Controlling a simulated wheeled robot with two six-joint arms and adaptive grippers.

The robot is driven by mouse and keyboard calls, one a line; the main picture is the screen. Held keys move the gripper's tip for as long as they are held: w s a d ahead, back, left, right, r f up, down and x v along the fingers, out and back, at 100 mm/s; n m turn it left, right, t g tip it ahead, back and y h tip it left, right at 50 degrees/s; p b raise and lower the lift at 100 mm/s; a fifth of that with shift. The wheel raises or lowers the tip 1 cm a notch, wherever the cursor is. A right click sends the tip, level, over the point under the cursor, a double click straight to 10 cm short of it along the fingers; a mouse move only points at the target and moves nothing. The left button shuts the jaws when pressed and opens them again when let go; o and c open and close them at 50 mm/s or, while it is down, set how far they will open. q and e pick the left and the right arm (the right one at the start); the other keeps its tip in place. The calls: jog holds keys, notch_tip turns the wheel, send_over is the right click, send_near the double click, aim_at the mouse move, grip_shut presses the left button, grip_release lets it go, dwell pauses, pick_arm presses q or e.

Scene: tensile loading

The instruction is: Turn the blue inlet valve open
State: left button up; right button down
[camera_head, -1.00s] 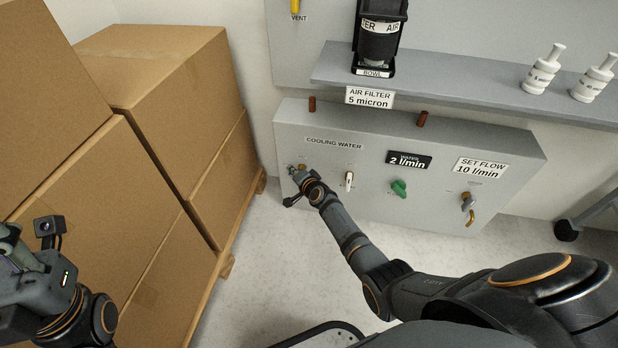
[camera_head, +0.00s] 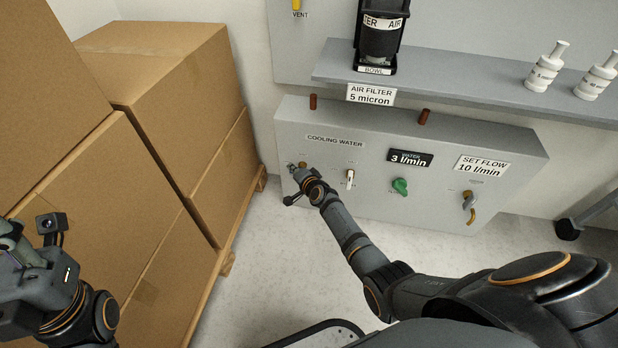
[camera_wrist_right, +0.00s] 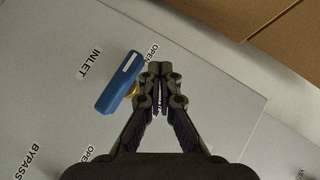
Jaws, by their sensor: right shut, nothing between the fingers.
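The blue inlet valve handle (camera_wrist_right: 119,82) shows in the right wrist view, on the grey panel beside the INLET label, with a brass stem at its right edge. It lies slanted, its upper end towards an OPEN mark. My right gripper (camera_wrist_right: 160,70) is shut and empty, its fingertips just right of the handle's upper end; whether they touch it I cannot tell. In the head view my right gripper (camera_head: 291,168) is at the panel's left end and largely hides the blue handle. My left gripper (camera_head: 10,238) is cut by the left edge, its fingers unclear.
The water display (camera_head: 410,158) reads 3 l/min; a label (camera_head: 482,165) says SET FLOW 10 l/min. Cardboard boxes (camera_head: 185,90) stand close on the left.

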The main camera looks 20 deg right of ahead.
jog(key=v, duration=1.1)
jog(key=shift+s, duration=0.25)
